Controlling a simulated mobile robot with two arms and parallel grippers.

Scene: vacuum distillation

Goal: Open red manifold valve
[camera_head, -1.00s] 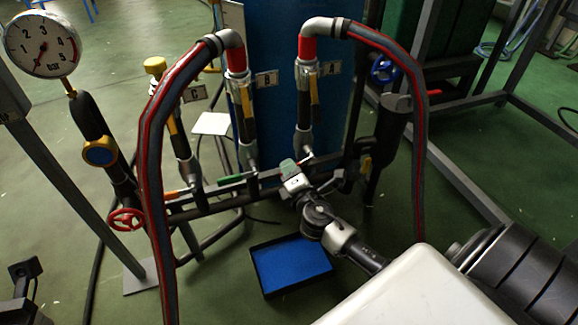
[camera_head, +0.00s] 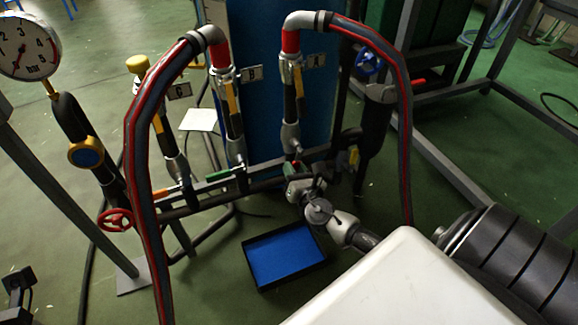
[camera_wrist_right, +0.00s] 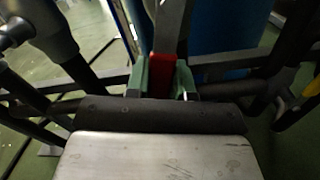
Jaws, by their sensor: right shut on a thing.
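The red valve handle (camera_wrist_right: 163,71) is in the right wrist view, between the green fingertips of my right gripper (camera_wrist_right: 162,80). The gripper is shut on it. In the head view my right gripper (camera_head: 293,173) reaches to the manifold pipe (camera_head: 263,184) below the hose connection on the right. There the gripper mostly hides the handle, and its exact angle is hard to tell. A green handle (camera_head: 224,174) and an orange handle (camera_head: 166,192) sit farther left on the same manifold. My left gripper is not visible.
Two grey-red hoses (camera_head: 147,190) arch over the manifold on both sides. A pressure gauge (camera_head: 27,45) and a red handwheel (camera_head: 115,220) are at the left. A blue tray (camera_head: 284,257) lies below the gripper. A metal frame (camera_head: 450,180) stands at the right.

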